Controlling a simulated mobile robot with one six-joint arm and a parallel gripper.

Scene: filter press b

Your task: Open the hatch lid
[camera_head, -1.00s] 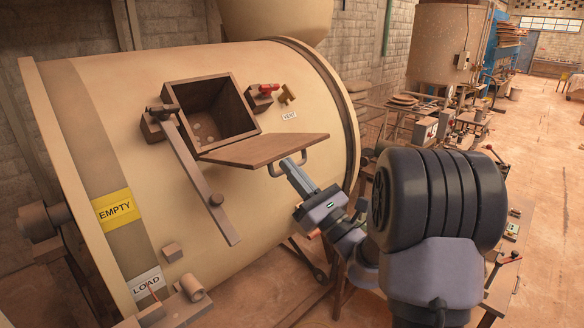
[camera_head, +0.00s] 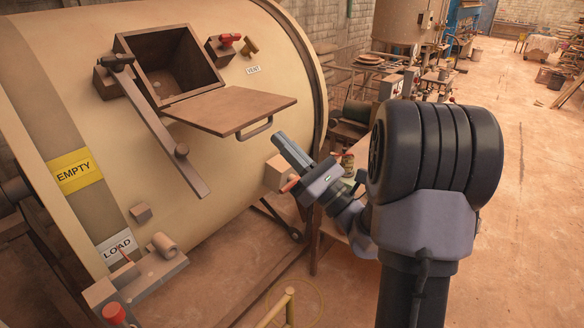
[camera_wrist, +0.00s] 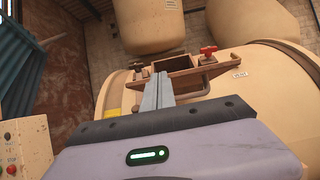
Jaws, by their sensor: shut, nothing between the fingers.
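The hatch lid (camera_head: 232,110) is a brown plate with a bar handle (camera_head: 255,129) on its outer edge. It stands out from the beige drum (camera_head: 215,45) at the lower edge of the square hatch frame (camera_head: 172,62), and the hatch opening above it is uncovered. My gripper (camera_head: 280,138) is shut and empty, just to the lower right of the handle and apart from it in the head view.
A long brown lever (camera_head: 162,130) hangs left of the hatch. A red-handled vent valve (camera_head: 229,40) is on the right. EMPTY (camera_head: 74,171) and LOAD (camera_head: 118,246) labels mark the drum's band. A yellow rail post (camera_head: 289,305) stands low in front. Open floor lies at right.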

